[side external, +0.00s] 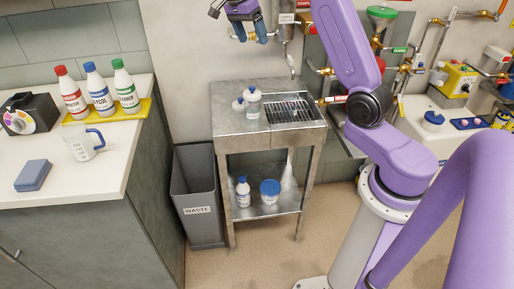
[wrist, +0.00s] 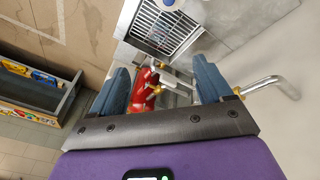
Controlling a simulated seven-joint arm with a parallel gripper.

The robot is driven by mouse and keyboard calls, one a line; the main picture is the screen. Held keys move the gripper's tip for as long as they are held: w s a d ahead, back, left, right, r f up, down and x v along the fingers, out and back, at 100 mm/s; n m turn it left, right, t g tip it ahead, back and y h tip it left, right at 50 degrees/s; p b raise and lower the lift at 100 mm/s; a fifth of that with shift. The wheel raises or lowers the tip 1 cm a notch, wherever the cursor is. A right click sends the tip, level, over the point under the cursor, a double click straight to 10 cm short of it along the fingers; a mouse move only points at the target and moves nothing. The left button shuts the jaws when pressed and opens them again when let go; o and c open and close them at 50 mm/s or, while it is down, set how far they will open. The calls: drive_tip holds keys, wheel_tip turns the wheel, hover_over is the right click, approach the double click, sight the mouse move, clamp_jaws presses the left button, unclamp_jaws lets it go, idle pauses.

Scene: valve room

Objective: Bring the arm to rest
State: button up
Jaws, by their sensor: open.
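My gripper (side external: 250,32) is at the top of the side view, high above the steel stand and in front of the wall pipework. In the wrist view, its two blue fingers stand wide apart, with the gap between them (wrist: 162,85). It is open. A red cylindrical part (wrist: 145,92) with brass fittings shows between the fingers, and I cannot tell how far beyond them it lies. No held object is visible.
A steel stand (side external: 228,115) with a grate and small bottles is below my gripper. A grey waste bin (side external: 197,190) stands left of it. A white counter (side external: 110,165) with red, blue and green bottles is at left. Pipes and valves line the right wall.

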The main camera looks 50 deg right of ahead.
drive_tip(key=s+a+f+n+t+y, duration=0.1)
drive_tip(key=s+a+n, duration=0.65)
drive_tip(key=a, duration=0.35)
drive_tip(key=s+a+n+t, duration=0.1)
drive_tip(key=s+a+n, duration=0.6)
drive_tip(key=a+n, duration=0.25)
drive_tip(key=s+a+f+n+y, duration=0.1)
drive_tip(key=s+f+n, duration=0.2)
drive_tip(key=s+n, duration=0.4)
drive_tip(key=s+a+f+n+y, duration=0.1)
drive_tip(key=s+f+n, duration=0.2)
drive_tip(key=s+n, duration=0.4)
drive_tip(key=s, duration=0.8)
drive_tip(key=shift+f, duration=0.15)
